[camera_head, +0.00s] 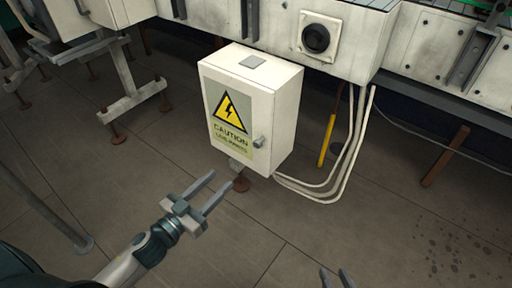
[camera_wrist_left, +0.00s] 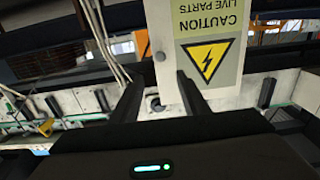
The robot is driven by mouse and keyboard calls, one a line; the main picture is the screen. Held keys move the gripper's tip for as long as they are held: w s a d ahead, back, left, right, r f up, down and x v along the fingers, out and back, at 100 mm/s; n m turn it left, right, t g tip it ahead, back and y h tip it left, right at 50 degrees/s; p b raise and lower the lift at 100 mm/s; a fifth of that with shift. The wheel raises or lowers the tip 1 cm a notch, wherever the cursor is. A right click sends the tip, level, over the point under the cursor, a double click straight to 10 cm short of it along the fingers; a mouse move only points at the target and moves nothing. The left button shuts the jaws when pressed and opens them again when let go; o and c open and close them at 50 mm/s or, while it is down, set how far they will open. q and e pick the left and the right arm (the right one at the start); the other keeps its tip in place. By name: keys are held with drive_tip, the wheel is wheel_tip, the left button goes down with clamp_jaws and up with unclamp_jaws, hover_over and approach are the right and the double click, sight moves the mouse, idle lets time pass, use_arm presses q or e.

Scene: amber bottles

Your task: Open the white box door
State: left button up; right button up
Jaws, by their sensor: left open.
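The white box (camera_head: 252,105) stands in the middle of the head view, its door (camera_head: 208,90) shut. The door bears a yellow caution sign (camera_head: 231,113) and a small grey handle (camera_head: 259,142) at its right edge. In the left wrist view the door (camera_wrist_left: 160,20) appears upside down, with the handle (camera_wrist_left: 160,57) above the space between my fingers. My left gripper (camera_head: 221,178) is open and empty, in front of and below the door, apart from the handle. My right gripper (camera_head: 335,272) shows only its fingertips at the bottom edge; they are apart with nothing between them.
White cables (camera_head: 345,150) and a yellow post (camera_head: 327,140) are right of the box. A white machine (camera_head: 360,40) with a round black fitting (camera_head: 316,38) stands behind it. A grey post (camera_head: 45,210) is at left. The tiled floor (camera_head: 300,230) in front is clear.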

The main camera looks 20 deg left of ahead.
sight(256, 145)
use_arm(q)
drive_tip(key=shift+w, duration=0.1)
drive_tip(key=x, duration=1.7)
drive_tip(key=shift+w+f, duration=0.1)
clamp_jaws()
